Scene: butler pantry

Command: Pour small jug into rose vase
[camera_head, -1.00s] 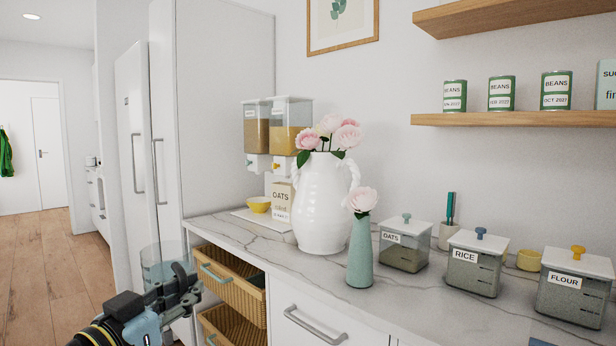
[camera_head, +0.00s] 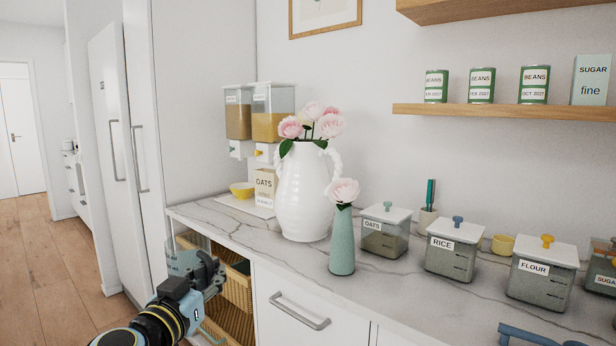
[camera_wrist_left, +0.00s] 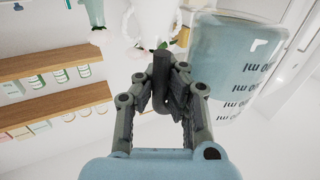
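A slim teal vase (camera_head: 342,248) with one pink rose (camera_head: 342,191) stands upright on the counter. Behind it to the left is a larger white jug-shaped vase (camera_head: 303,200) with several pink roses. My left gripper (camera_head: 213,272) is in front of the counter, left of both vases. It is shut on the handle of a clear small jug (camera_head: 183,258), partly hidden behind the gripper. In the left wrist view the fingers (camera_wrist_left: 163,90) close around the handle, and the jug (camera_wrist_left: 235,55) shows ml marks and bluish contents. My right gripper is not seen.
Canisters of oats (camera_head: 385,238), rice (camera_head: 453,256) and flour (camera_head: 541,279) line the counter (camera_head: 400,290) right of the teal vase. Wicker drawers (camera_head: 238,290) stand open below, beside my left gripper. A blue object (camera_head: 525,335) is cut off at lower right.

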